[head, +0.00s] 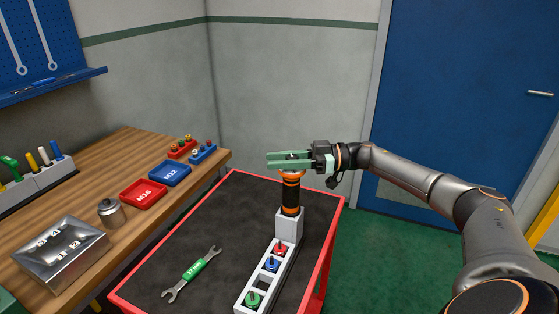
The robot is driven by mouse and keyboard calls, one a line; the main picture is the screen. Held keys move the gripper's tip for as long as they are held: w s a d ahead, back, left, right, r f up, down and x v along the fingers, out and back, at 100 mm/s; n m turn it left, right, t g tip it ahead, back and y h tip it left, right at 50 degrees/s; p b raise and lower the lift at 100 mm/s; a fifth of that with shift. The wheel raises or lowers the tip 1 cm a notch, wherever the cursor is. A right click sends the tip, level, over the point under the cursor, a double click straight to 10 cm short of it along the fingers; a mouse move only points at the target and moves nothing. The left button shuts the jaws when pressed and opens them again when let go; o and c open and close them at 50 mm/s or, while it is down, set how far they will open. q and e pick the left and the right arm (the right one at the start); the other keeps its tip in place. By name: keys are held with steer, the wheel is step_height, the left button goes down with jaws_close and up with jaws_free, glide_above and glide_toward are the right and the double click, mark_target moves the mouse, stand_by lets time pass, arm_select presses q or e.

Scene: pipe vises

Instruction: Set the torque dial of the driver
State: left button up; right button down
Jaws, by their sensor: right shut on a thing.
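The driver (291,197), black with orange bands, stands upright in a grey block at the end of a light rack (252,281) on the cart. My right gripper (271,160) comes in level from the right, its green fingers around the driver's top end. It is shut on that top, where the torque dial seems to be. The fingers hide most of the dial, and no scale or mark on it can be read. My left gripper is not in view.
The red-rimmed cart (326,240) has a black mat. A green-handled wrench (192,275) lies on it, left of the rack. The rack holds red, blue and green-topped pieces. A wooden bench (110,160) on the left carries trays and a metal box (60,252).

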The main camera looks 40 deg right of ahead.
steer(key=shift+s+a+n+g+y, duration=0.15)
steer(key=shift+n+g+y, duration=0.15)
steer(key=shift+n+g, duration=0.15)
steer(key=c, duration=0.5)
jaws_free()
steer(key=shift+c, duration=0.2)
steer(key=b+v, duration=0.3)
steer(key=v, duration=0.9)
steer(key=shift+d, duration=0.25)
steer(key=shift+s, duration=0.1)
